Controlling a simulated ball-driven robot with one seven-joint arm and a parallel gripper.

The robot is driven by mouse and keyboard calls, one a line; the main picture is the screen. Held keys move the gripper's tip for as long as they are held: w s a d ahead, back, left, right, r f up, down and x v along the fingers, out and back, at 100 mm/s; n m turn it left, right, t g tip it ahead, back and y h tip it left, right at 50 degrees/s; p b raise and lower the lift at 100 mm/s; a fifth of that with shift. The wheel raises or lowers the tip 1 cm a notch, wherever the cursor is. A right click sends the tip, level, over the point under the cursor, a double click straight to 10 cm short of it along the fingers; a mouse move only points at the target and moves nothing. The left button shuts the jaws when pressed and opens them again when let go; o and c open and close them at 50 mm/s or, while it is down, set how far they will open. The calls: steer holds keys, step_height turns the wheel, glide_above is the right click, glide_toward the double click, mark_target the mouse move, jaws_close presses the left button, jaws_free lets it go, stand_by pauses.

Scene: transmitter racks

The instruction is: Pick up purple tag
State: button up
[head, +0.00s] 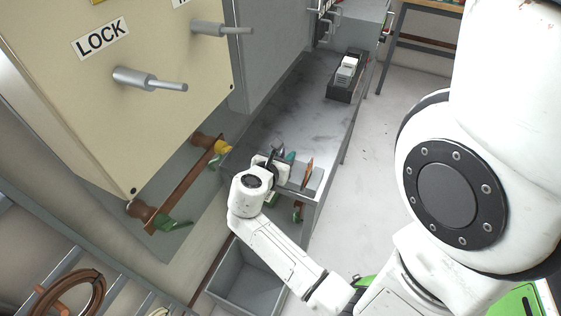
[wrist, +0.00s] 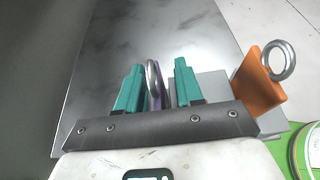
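The purple tag (wrist: 158,101) shows in the wrist view as a narrow purple edge with a metal ring (wrist: 152,78) at its top. It stands between the two teal fingers of my gripper (wrist: 157,90). The fingers are apart, with a gap visible between the tag and the right finger. The tag's lower part is hidden behind the dark gripper bar. In the head view my gripper (head: 281,157) is low at the near end of the grey bench, and I cannot make out the purple tag there.
An orange tag (wrist: 257,84) with a metal ring stands just right of my gripper; it also shows in the head view (head: 308,173). A grey bench (head: 290,110) runs back to a dark tray (head: 337,93) holding a white object. A grey bin (head: 270,293) is below.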

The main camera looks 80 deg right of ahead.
mark_target(283, 149)
jaws_close()
stand_by(0.6)
steer(key=shift+r, duration=0.55)
step_height(283, 149, up, 2)
steer(key=shift+r, duration=0.15)
steer(key=s+a+r+p, duration=0.1)
steer(key=s+a+r, duration=0.6)
steer(key=s+r, duration=0.2)
steer(key=s, duration=0.2)
steer(key=shift+s+a+r, duration=0.3)
steer(key=shift+s+a, duration=0.05)
steer(key=shift+a, duration=0.05)
